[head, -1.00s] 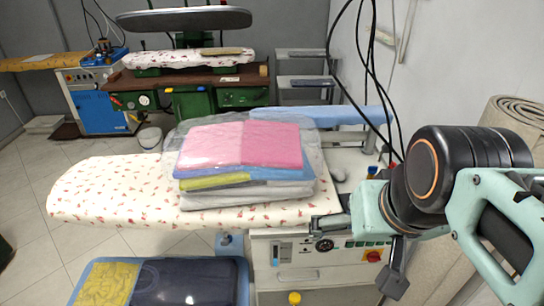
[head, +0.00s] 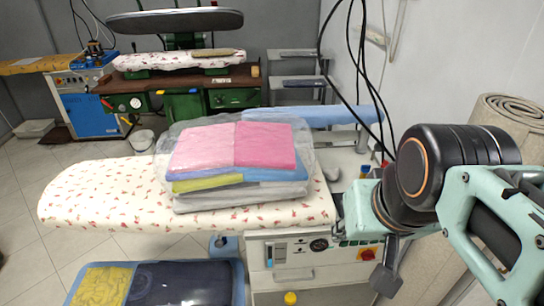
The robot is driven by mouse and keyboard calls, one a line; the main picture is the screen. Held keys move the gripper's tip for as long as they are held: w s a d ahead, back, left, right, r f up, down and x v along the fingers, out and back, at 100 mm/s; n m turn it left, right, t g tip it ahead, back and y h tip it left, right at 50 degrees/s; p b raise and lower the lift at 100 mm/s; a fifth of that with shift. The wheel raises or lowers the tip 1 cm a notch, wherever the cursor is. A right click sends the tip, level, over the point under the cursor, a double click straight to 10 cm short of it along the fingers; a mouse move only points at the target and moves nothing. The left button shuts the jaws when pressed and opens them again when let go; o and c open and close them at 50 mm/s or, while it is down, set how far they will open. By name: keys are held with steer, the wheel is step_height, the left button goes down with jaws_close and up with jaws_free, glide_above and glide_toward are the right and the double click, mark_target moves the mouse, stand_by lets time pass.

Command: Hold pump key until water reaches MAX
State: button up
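The ironing unit's light control panel (head: 300,270) sits under the right end of the floral-covered board. It carries a dark round gauge (head: 319,245), a red switch (head: 368,254) and a narrow upright window (head: 269,255) at its left. Which part is the pump key, and any water level or MAX mark, are too small to make out. My gripper (head: 374,248) hangs in front of the panel's right side, seen from behind past my teal and black wrist. One dark finger pad points down beside the red switch. Contact with the panel and the finger spacing are unclear.
A bagged stack of folded cloths (head: 237,155) lies on the floral board (head: 95,195). A blue bin (head: 240,285) holds yellow and dark cloth at the front. A rolled carpet (head: 515,125) stands at the right. Black cables (head: 352,70) hang behind my arm.

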jaws_close()
stand_by(1.2)
